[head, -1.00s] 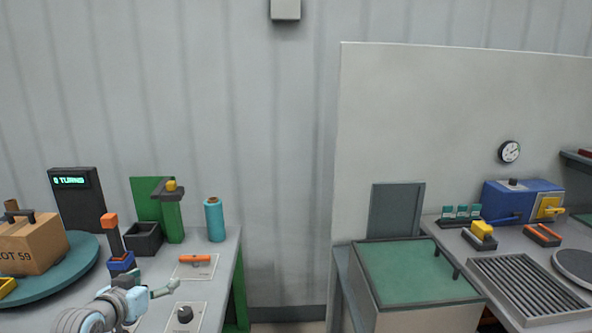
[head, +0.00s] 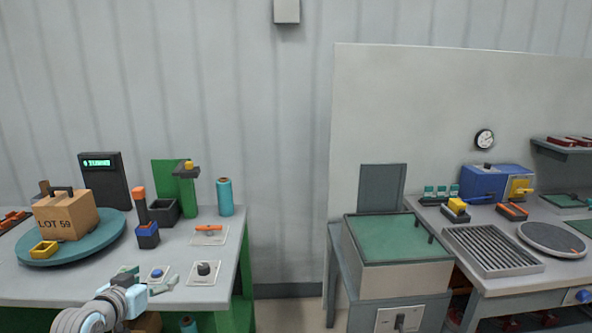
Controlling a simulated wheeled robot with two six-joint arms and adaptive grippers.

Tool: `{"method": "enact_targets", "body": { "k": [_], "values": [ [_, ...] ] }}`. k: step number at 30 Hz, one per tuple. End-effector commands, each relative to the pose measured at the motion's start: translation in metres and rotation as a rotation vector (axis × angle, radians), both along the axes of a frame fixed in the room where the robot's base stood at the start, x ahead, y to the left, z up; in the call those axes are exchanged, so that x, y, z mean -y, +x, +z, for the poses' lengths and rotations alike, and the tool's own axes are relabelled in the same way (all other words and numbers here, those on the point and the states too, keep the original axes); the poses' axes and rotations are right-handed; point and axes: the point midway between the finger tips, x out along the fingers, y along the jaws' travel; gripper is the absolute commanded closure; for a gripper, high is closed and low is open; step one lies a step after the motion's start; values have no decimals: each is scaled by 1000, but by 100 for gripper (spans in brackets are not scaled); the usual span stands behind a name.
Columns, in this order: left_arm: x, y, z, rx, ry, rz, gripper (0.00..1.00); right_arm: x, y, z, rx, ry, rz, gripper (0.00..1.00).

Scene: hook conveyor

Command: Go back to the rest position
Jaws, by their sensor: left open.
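My left gripper (head: 151,278) is at the lower left, in front of the left workbench (head: 222,257) near its front edge. Its two fingers are apart, with nothing seen between them. In the picture the fingers lie close to a small plate with a blue button (head: 157,273) and a plate with a black knob (head: 203,268); whether they touch cannot be told. My right gripper is not in view.
On the bench, a turntable (head: 108,237) carries a LOT 59 box (head: 66,216) and a yellow block (head: 43,249). A turquoise cylinder (head: 225,197) stands at the back. A floor gap separates the benches. The right side holds a green-topped cabinet (head: 385,238) and a grille (head: 490,250).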

Motion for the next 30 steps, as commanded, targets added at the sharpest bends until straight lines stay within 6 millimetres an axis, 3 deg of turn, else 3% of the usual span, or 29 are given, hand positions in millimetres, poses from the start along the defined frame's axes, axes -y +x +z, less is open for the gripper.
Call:
{"method": "enact_targets", "body": {
  "k": [8, 11, 16, 20, 23, 26, 30],
  "values": [
    [-31, 10, -21, 29, 32, 88, 23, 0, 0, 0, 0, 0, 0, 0],
    [-38, 10, -39, 14, 40, 113, 23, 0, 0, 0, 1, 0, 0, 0],
    [-47, 3, -88, -39, 57, 151, 23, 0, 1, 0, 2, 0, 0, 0],
    [-52, -13, -140, -105, 71, 176, 23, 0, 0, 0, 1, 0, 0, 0],
    [-53, -33, -190, -173, 87, 191, 23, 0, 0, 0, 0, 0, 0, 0],
    [-50, -70, -255, -271, 107, 200, 23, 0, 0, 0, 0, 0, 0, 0],
    [-39, -136, -339, -415, 133, 196, 23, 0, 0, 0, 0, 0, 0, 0]
  ]
}}
